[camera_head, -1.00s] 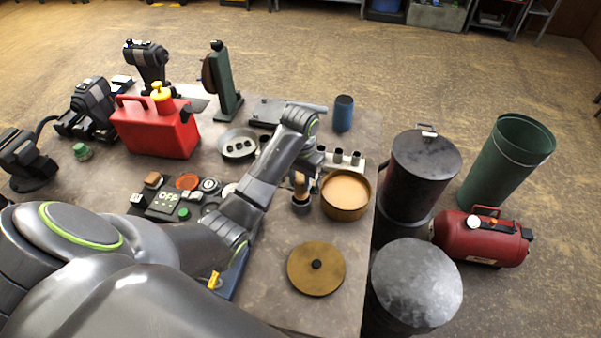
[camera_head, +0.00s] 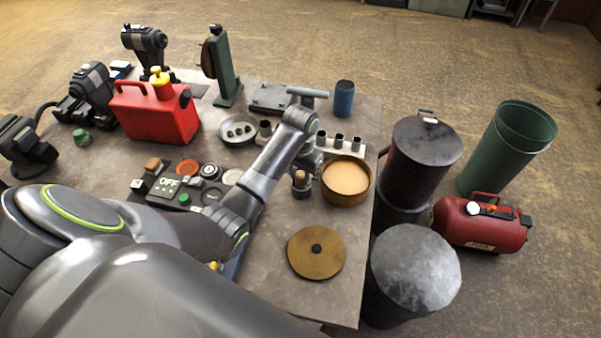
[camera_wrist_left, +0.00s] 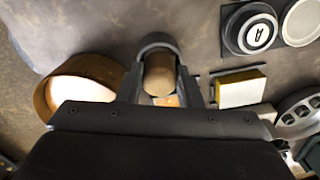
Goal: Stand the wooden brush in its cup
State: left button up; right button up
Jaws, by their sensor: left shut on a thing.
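The wooden brush (camera_head: 300,179) shows as a light brown handle in the head view, at the tips of my left gripper (camera_head: 304,165). A small dark grey cup (camera_head: 301,191) stands on the table just left of the round tan-filled tin. The brush is upright, with its lower end inside the cup's rim. In the left wrist view the fingers of my left gripper (camera_wrist_left: 158,85) are shut on the brush (camera_wrist_left: 158,75), and the cup's grey rim (camera_wrist_left: 157,41) curves around it. The brush's lower end is hidden in the cup. My right gripper is not in view.
The round tin (camera_head: 345,197) stands close to the cup's right. A brass lid (camera_head: 316,262) lies nearer the front. A rack with several sockets (camera_head: 341,143) is behind. A red fuel can (camera_head: 155,118) stands at the left. The table around the lid is clear.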

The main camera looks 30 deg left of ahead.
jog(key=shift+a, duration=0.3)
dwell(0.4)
pick_arm(q)
jog(key=shift+f, duration=0.65)
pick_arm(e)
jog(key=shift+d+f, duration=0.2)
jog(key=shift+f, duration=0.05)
pick_arm(q)
jog(key=o, duration=0.6)
jog(key=shift+r, duration=0.1)
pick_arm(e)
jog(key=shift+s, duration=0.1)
